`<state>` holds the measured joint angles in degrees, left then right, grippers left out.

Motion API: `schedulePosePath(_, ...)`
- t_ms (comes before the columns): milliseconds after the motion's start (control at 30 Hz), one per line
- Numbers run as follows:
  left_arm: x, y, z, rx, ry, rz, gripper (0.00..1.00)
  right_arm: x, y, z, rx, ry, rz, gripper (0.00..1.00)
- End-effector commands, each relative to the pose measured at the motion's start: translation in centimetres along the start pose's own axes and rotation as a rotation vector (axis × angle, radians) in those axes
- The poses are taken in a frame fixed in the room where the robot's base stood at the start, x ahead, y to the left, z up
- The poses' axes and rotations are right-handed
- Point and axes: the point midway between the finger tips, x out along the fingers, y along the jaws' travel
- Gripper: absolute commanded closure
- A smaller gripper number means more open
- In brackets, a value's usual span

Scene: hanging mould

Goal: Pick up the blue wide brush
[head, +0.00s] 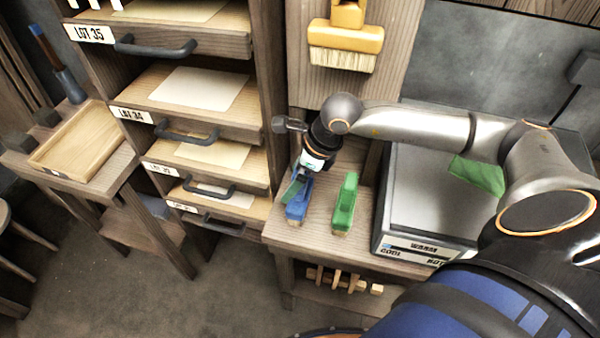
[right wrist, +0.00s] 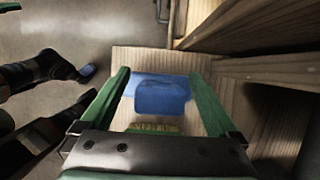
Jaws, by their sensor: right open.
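The blue wide brush (head: 298,208) lies on the wooden bench (head: 318,231), left of a green brush (head: 345,205). My right gripper (head: 299,187) is down over the blue brush, partly hiding it. In the right wrist view my right gripper (right wrist: 160,73) is open, with one green finger on each side of the blue brush (right wrist: 160,97). I cannot tell whether the fingers touch the brush. My left gripper is not seen in the head view.
A grey box (head: 430,200) with a green cloth (head: 478,175) on it stands right of the brushes. A drawer cabinet (head: 262,90) stands to the left. A yellow brush (head: 346,38) hangs above. A wooden tray (head: 82,140) sits at far left.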

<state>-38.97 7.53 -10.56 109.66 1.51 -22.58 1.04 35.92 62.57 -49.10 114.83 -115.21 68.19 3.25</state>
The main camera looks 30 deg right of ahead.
Motion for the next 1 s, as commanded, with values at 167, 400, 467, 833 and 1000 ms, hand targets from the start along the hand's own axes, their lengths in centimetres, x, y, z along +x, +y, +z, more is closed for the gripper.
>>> schedulePosePath(167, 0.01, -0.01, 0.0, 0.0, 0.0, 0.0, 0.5, -0.03, 0.0, -0.02, 0.0, 0.001, 0.0, 0.19)
schedulePosePath(400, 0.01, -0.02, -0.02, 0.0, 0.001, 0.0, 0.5, -0.05, -0.01, -0.01, 0.001, 0.001, 0.0, 0.45)
schedulePosePath(467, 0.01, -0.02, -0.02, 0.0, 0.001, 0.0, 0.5, -0.06, -0.01, -0.01, 0.001, 0.001, 0.0, 0.52)
schedulePosePath(833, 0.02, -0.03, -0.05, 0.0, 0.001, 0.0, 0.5, -0.07, -0.01, 0.0, 0.001, 0.0, 0.0, 0.94)
schedulePosePath(1000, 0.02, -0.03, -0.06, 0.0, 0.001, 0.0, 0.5, -0.07, -0.02, 0.0, 0.001, 0.0, 0.0, 1.0)
